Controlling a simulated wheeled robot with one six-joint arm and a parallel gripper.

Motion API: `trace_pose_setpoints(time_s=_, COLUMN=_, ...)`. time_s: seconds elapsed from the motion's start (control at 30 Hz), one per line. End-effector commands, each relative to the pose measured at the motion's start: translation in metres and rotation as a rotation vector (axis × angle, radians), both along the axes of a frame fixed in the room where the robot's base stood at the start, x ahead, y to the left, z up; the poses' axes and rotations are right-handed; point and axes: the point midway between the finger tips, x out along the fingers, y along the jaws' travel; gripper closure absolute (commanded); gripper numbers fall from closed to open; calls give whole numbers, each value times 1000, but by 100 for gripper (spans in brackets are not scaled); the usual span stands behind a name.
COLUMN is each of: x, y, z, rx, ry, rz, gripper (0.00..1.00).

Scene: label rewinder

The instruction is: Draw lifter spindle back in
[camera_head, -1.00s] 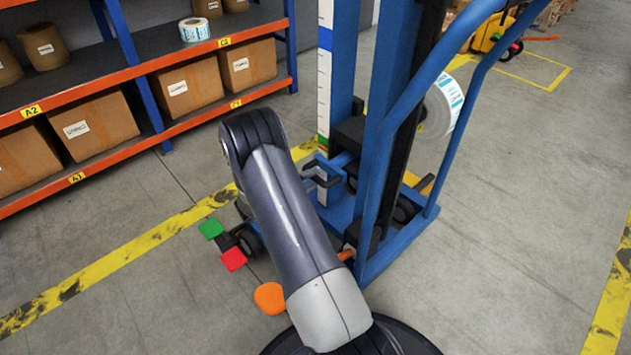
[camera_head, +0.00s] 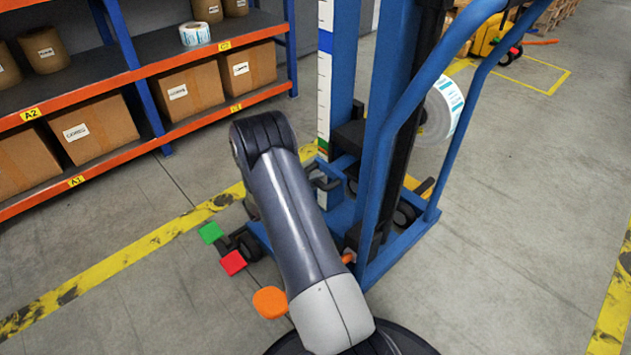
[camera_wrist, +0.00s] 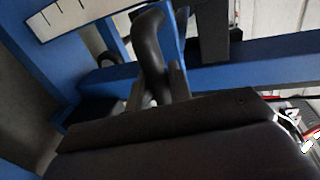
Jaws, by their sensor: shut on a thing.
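The blue lifter (camera_head: 375,140) stands at the centre of the head view. A white label roll with blue print (camera_head: 442,108) hangs on its far right side. The spindle under the roll is mostly hidden by the roll and the mast. A black handle (camera_head: 326,184) sticks out low on the lifter's near side. In the wrist view my gripper (camera_wrist: 160,88) is shut on a dark curved handle (camera_wrist: 149,40) in front of a blue beam. In the head view my forearm hides the gripper.
Green (camera_head: 210,232) and red (camera_head: 233,263) pedals and an orange disc (camera_head: 270,302) sit low beside my arm. An orange-and-blue shelf (camera_head: 150,68) with boxes stands at left.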

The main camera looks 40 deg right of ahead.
Motion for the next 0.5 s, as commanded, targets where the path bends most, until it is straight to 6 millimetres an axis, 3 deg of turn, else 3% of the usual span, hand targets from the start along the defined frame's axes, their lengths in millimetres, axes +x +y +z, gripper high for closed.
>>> trace_pose_setpoints(time_s=0.37, x=0, y=1, z=0, rx=1, ry=1, rz=0, gripper=100)
trace_pose_setpoints(time_s=0.5, x=-1, y=11, z=1, rx=1, ry=3, rz=3, gripper=100)
